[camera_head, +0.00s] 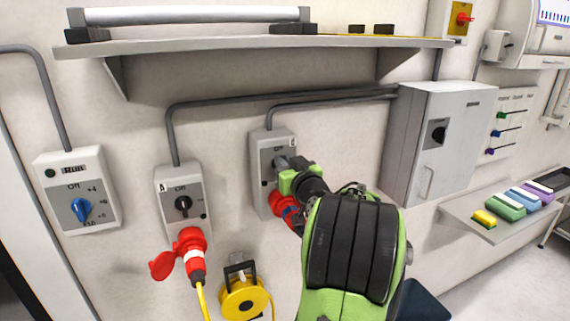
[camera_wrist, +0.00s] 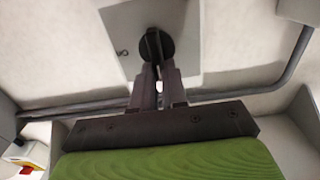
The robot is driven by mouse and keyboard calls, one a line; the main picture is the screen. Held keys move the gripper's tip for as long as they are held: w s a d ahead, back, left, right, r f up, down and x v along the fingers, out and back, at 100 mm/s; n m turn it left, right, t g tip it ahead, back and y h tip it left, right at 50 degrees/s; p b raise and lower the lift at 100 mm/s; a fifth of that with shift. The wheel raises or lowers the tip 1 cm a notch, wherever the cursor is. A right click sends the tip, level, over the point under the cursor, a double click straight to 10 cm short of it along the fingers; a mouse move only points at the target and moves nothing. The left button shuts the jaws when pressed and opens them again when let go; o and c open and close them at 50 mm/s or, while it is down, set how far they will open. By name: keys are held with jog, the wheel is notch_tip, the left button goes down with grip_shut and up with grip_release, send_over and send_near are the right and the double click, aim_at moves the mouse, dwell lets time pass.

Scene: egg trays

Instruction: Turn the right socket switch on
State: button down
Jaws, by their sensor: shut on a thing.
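My gripper (camera_head: 284,165) is at the face of this box, shut on the switch knob. In the wrist view, the dark round knob (camera_wrist: 152,46) has its handle between the fingertips of my gripper (camera_wrist: 157,68). In that view the handle runs roughly in line with the fingers. The knob's markings are mostly hidden by the gripper.
The left socket box (camera_head: 164,187) has a black knob and a red plug (camera_head: 194,262) with a yellow cable. A blue-knob unit (camera_head: 97,160) is farther left. A shelf (camera_head: 230,44) overhangs above. A grey cabinet (camera_head: 454,115) stands right of my arm.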

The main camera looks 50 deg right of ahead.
jog(key=m, duration=0.2)
jog(key=m+b, duration=0.1)
jog(key=m, duration=0.1)
jog(key=shift+s+d+f, duration=0.1)
jog(key=shift+s+d, duration=0.05)
jog(key=shift+d, duration=0.15)
jog(key=m, duration=0.3)
jog(key=m+b, duration=0.1)
jog(key=shift+s+d+f+m, duration=0.2)
jog(key=shift+d+m, duration=0.1)
jog(key=m, duration=0.5)
jog(key=shift+s+d+f, duration=0.15)
jog(key=shift+d+f, duration=0.05)
jog(key=shift+f, duration=0.1)
jog(key=shift+f+m+p, duration=0.2)
jog(key=shift+m+p, duration=0.15)
jog(key=shift+m, duration=0.75)
jog(key=shift+f+m+p, duration=0.2)
jog(key=shift+m+p, duration=0.1)
jog(key=shift+m, duration=0.8)
jog(key=c, duration=1.2)
grip_release()
jog(key=shift+o, duration=0.2)
